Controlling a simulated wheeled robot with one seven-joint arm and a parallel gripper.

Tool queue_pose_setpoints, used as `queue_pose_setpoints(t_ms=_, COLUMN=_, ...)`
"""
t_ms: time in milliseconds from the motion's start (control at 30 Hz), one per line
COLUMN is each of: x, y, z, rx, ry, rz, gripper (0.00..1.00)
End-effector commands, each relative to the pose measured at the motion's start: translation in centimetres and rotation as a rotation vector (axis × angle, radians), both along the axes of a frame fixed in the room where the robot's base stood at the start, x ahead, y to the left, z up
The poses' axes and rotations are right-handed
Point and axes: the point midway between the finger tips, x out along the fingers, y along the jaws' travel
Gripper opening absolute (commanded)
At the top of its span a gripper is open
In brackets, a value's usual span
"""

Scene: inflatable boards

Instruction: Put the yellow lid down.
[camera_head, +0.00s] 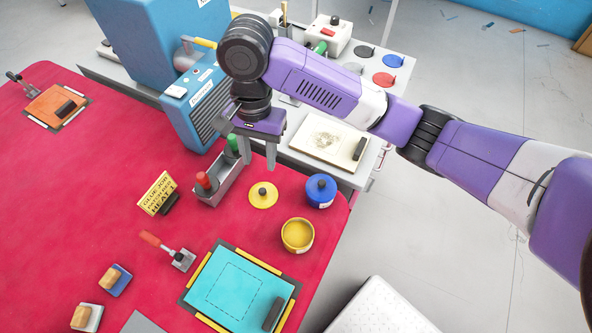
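The yellow lid (263,201), a round disc with a dark knob, appears to lie flat on the red table (85,190). My gripper (258,164) points down just behind the lid in the picture. Its two grey fingers are spread apart with nothing visible between them, and the lid's knob shows clear of them. The yellow tin (298,237) stands in front and to the right of the lid, with its top uncovered. A blue tin (321,191) with a blue knobbed lid stands to the right of the yellow lid.
A grey tray (218,188) with red- and green-handled tools stands left of my gripper. A yellow sign (157,193) is further left. A turquoise board (238,290) lies in front. A blue machine (192,110) and a pale bench (345,172) are behind.

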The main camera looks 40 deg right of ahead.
Motion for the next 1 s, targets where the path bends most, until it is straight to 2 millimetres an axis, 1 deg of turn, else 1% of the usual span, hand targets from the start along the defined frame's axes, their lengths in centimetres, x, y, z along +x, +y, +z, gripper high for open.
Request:
queue_pose_setpoints(t_ms=167, x=0.0, y=0.0, z=0.0, rx=0.0, ry=-0.001, rz=0.0, gripper=0.4)
queue_pose_setpoints(t_ms=267, x=0.2, y=1.2, z=-0.2, rx=0.03, ry=-0.019, rz=0.014, gripper=0.4)
queue_pose_setpoints(t_ms=367, x=0.8, y=4.6, z=-0.6, rx=0.12, ry=-0.078, rz=0.055, gripper=0.4)
queue_pose_setpoints(t_ms=400, x=1.2, y=6.6, z=-0.6, rx=0.172, ry=-0.118, rz=0.076, gripper=0.4)
queue_pose_setpoints(t_ms=467, x=1.7, y=9.9, z=-0.6, rx=0.26, ry=-0.188, rz=0.107, gripper=0.4)
queue_pose_setpoints(t_ms=500, x=2.1, y=12.2, z=-0.4, rx=0.322, ry=-0.243, rz=0.128, gripper=0.4)
queue_pose_setpoints(t_ms=600, x=2.8, y=17.1, z=0.4, rx=0.459, ry=-0.382, rz=0.16, gripper=0.4)
queue_pose_setpoints(t_ms=700, x=3.2, y=20.7, z=1.3, rx=0.565, ry=-0.522, rz=0.168, gripper=0.4)
queue_pose_setpoints(t_ms=833, x=3.2, y=23.8, z=2.3, rx=0.653, ry=-0.697, rz=0.149, gripper=0.4)
queue_pose_setpoints(t_ms=900, x=2.9, y=24.6, z=2.6, rx=0.674, ry=-0.788, rz=0.129, gripper=0.4)
queue_pose_setpoints(t_ms=1000, x=2.2, y=24.9, z=2.6, rx=0.672, ry=-0.908, rz=0.095, gripper=0.4)
